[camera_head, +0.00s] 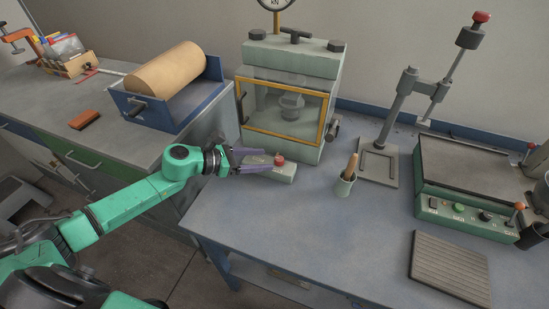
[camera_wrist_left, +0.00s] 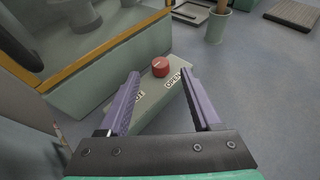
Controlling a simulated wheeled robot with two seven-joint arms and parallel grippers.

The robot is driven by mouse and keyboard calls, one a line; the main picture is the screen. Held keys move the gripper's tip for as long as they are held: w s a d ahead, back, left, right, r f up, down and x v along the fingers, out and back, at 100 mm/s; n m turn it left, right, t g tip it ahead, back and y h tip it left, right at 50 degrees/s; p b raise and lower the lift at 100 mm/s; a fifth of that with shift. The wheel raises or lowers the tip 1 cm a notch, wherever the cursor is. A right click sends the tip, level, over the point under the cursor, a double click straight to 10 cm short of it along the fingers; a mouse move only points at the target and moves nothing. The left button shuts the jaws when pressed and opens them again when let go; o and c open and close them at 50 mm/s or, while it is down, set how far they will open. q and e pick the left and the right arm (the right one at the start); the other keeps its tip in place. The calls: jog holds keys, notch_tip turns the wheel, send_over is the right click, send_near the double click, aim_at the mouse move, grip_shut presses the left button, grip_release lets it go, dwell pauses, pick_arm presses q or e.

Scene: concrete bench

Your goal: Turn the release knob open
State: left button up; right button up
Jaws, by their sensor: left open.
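The release knob (camera_head: 279,159) is a small red knob on a pale grey-green box (camera_head: 283,173) in front of the press (camera_head: 291,90). In the left wrist view the knob (camera_wrist_left: 160,67) sits ahead of my fingertips, between their lines. The label "OPEN" shows right of it, and a partly hidden label ending in "T" shows left. My left gripper (camera_head: 254,159) is open, its purple fingers over the box and apart from the knob. It also shows in the left wrist view (camera_wrist_left: 160,74). My right gripper is not in view.
The press has a yellow-framed clear door (camera_head: 287,108). A cup with a wooden-handled tool (camera_head: 345,184) stands right of the box. A lever stand (camera_head: 380,165) and a control unit (camera_head: 463,212) are further right.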

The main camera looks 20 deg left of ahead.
aim_at(278, 159)
pick_arm(q)
jog(key=p+x, duration=0.1)
jog(key=x, duration=0.4)
jog(key=shift+r, duration=0.1)
jog(key=shift+d, duration=0.1)
grip_shut()
